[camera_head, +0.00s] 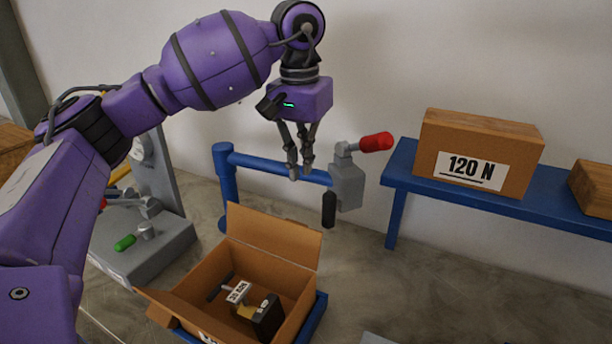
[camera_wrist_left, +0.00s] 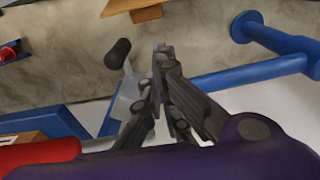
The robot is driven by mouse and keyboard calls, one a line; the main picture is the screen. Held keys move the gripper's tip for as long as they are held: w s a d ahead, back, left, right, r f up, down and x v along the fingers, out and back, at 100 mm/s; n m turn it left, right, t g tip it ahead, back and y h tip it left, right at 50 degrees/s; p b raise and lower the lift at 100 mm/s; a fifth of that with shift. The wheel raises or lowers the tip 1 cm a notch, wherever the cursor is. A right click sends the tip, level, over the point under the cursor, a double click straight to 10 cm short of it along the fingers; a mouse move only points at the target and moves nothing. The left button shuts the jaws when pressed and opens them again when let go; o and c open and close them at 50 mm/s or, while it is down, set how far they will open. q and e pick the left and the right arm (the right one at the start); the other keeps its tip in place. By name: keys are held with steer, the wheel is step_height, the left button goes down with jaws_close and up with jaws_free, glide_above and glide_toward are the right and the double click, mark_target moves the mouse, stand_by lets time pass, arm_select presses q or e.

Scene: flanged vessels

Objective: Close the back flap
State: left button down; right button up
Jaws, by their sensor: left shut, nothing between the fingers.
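An open cardboard box (camera_head: 205,295) stands on a blue support at the bottom centre of the head view. Its back flap (camera_head: 275,236) stands up, leaning slightly backward. A side flap (camera_head: 160,308) is folded outward at the left. Inside lie a dark block (camera_head: 267,318) and a labelled tool. My left gripper (camera_head: 301,173) points down above and behind the back flap, apart from it. Its fingers are together and empty. They also show in the left wrist view (camera_wrist_left: 161,50), with a brown cardboard piece (camera_wrist_left: 135,8) at the top edge. My right gripper is not in view.
A blue rail (camera_head: 265,164) with a grey clamp (camera_head: 347,185) and red handle (camera_head: 376,141) stands close behind the gripper. A blue bench (camera_head: 400,165) holds a "120 N" box (camera_head: 480,150). A grey fixture (camera_head: 150,245) stands left. Floor right of the box is mostly clear.

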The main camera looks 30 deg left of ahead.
arm_select(q)
step_height(320, 180, down, 9)
steer(key=shift+s+d+p, duration=0.3)
steer(key=shift+d, duration=0.05)
steer(key=shift+w, duration=0.1)
